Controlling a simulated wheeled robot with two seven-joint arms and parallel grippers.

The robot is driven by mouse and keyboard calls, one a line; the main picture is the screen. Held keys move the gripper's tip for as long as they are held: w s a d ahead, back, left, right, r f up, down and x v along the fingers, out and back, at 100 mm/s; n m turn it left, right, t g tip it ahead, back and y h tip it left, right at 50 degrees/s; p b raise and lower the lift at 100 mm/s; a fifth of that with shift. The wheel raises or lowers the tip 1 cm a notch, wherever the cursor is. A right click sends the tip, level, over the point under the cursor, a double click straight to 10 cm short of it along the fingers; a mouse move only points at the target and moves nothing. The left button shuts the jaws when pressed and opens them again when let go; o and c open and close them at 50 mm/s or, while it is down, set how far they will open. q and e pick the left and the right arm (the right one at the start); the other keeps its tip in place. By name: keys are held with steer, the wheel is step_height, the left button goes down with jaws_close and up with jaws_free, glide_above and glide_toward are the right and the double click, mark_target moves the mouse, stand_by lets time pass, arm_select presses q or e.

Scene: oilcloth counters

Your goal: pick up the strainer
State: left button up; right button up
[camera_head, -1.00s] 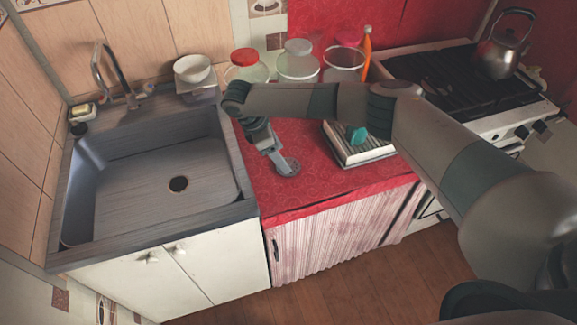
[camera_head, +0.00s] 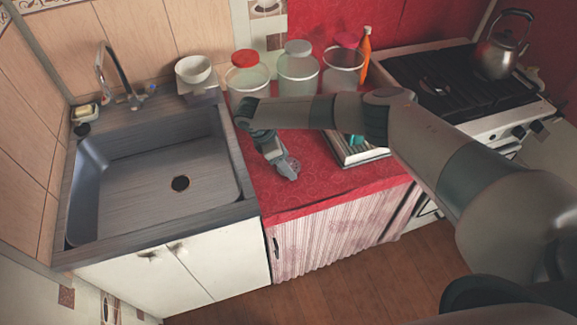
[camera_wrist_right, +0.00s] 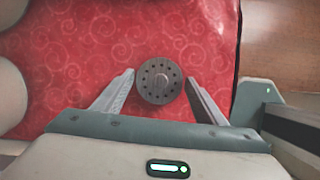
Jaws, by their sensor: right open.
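The strainer (camera_wrist_right: 159,81) is a small round grey disc with a ring of holes, lying on the red patterned counter. In the right wrist view it sits between the tips of my right gripper (camera_wrist_right: 160,84), whose two fingers are spread on either side with a gap to each. In the head view the strainer (camera_head: 288,168) lies near the counter's front part, partly hidden by my right gripper (camera_head: 281,163) just above it. My left gripper is not in view.
A grey sink (camera_head: 130,165) is to the left of the red counter (camera_head: 262,190). Several jars, including a red-lidded one (camera_head: 247,75), stand behind my arm.

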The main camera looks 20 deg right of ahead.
steer(key=c, duration=0.7)
steer(key=shift+o, duration=0.2)
steer(key=shift+r, duration=0.1)
steer(key=shift+r, duration=0.4)
step_height(320, 180, up, 3)
steer(key=shift+s+d+r+b, duration=0.1)
steer(key=shift+s+d+b, duration=0.05)
steer(key=shift+b, duration=0.65)
steer(key=s+d+r+b, duration=0.2)
steer(key=s+d+r, duration=0.3)
steer(key=s, duration=0.5)
steer(key=shift+r, duration=0.9)
